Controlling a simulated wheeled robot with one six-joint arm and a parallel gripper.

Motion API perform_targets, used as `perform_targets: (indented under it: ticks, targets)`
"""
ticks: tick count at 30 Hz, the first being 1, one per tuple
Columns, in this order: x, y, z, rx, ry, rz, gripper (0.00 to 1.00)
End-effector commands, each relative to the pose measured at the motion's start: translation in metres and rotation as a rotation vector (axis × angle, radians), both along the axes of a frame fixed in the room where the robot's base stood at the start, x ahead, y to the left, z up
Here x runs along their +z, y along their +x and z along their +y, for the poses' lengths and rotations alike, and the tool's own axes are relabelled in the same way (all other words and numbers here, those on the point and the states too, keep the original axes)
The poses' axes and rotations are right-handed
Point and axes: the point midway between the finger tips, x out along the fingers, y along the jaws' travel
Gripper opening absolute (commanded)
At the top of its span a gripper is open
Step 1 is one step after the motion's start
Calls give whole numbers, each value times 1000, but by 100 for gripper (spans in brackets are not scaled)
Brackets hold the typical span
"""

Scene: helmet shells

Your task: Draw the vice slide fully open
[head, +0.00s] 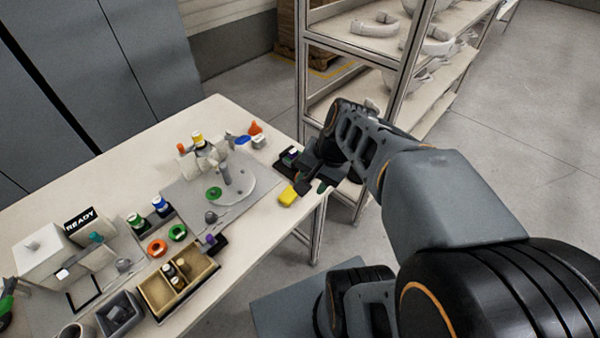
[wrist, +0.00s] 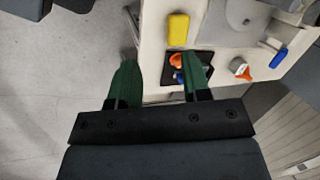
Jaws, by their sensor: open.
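I cannot tell for certain which part is the vice slide. A grey plate with a round disc and an upright post (head: 228,176) stands on the table; part of it also shows at the top of the wrist view (wrist: 243,18). My gripper (head: 312,187) is over the table's right edge, open and empty. In the wrist view its two green fingers (wrist: 162,65) are apart. A dark square holder (wrist: 204,68) with orange and blue parts lies by the right finger, partly hidden by it. A yellow block (wrist: 178,29) lies beyond the fingertips, near the table edge.
An orange cone-shaped piece (head: 255,128) and a blue piece (head: 243,140) lie at the table's back right. A wooden divided tray (head: 150,290), green and orange rings and a READY box (head: 80,222) are farther left. Metal shelving (head: 302,70) stands behind my arm. Floor beside the table is clear.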

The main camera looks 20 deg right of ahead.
Motion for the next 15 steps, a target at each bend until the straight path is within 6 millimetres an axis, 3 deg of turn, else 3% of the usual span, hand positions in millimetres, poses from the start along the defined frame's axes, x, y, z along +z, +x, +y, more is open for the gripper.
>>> perform_targets:
  ticks: [1,4,9,15]
  targets:
    - [-32,7,-14,-186,119,57,44]
    - [-50,23,-38,-527,378,147,44]
    - [-65,45,-91,-958,784,243,44]
    - [-68,53,-141,-1197,1098,284,44]
